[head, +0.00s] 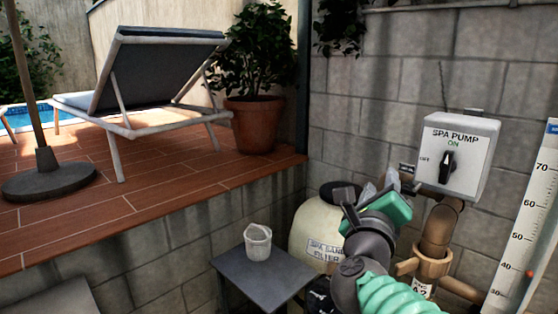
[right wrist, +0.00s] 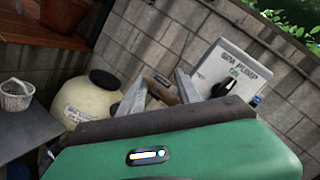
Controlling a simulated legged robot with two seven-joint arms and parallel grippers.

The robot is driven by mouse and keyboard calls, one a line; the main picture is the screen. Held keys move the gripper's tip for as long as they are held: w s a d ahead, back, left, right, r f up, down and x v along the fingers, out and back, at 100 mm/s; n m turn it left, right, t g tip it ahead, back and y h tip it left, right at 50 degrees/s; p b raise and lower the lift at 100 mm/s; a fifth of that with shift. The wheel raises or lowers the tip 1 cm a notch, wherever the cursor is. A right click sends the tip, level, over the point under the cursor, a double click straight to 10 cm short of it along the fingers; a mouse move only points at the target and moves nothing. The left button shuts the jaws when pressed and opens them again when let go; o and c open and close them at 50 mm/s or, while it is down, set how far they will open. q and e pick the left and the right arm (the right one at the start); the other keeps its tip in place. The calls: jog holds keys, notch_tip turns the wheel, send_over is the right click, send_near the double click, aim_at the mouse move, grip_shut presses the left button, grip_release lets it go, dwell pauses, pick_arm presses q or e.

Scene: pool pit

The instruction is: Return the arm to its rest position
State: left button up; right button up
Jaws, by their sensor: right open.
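My right arm with green and grey links reaches up from the bottom of the head view. Its gripper (head: 376,188) is open and empty, in front of the wall and to the left of the grey spa pump switch box (head: 474,150). In the right wrist view the two fingers of the gripper (right wrist: 158,92) stand apart with nothing between them, and the switch box (right wrist: 225,65) is beyond them to the right. The box's black knob (head: 447,164) is upright, below the word ON, and clear of the gripper. My left gripper is not in view.
A cream sand filter (head: 310,228) and brown pipes (head: 437,235) stand close behind the arm. A small table (head: 245,277) with a white basket (head: 258,243) is to the left. A marked gauge board (head: 530,230) is at far right. A tiled deck (head: 170,190) lies beyond.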

jog(key=a+f+n+g+y+p, duration=0.15)
jog(key=a+f+n+y, duration=0.25)
jog(key=f+n, duration=0.65)
jog(key=a+f+n+g+y+p, duration=0.1)
jog(key=a+f+n+g+y, duration=0.3)
jog(key=f+n, duration=0.65)
pick_arm(q)
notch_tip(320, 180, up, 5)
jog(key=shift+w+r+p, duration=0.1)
jog(key=shift+p, duration=0.7)
pick_arm(e)
jog(key=s+d+f+n+g+y, duration=0.1)
jog(key=s+d+f+n+g, duration=0.2)
jog(key=s+f+n+g, duration=0.5)
jog(key=s+f+n, duration=0.2)
jog(key=s+f, duration=1)
jog(key=shift+s+d+f+n, duration=0.15)
jog(key=shift+d+f+n, duration=0.05)
jog(key=shift+f+n, duration=0.1)
